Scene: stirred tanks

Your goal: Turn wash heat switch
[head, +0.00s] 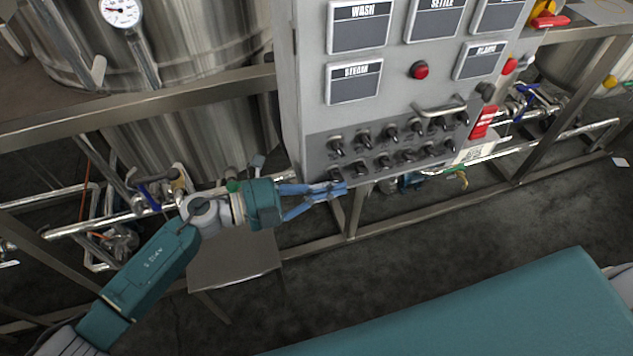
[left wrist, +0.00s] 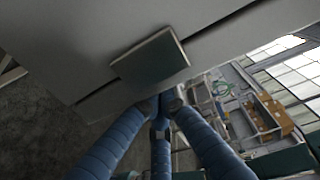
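The grey control panel (head: 400,110) carries two rows of small black switches (head: 385,160) on a darker strip low on its face. Their labels are too small to read, so I cannot tell which is the wash heat switch. My left gripper (head: 340,188) reaches in from the left, its blue fingertips just below the lower-left switch (head: 335,172). In the left wrist view, its blue fingers (left wrist: 165,103) converge and look shut, with no held object clearly visible. Contact with a switch cannot be made out. My right gripper is not in view.
A red lamp (head: 419,70) and a metal handle (head: 439,107) are on the panel. Steel tanks (head: 185,40) stand behind a metal frame (head: 140,105) at left. Pipes and valves run below. A small grey table (head: 235,262) stands beneath my left arm.

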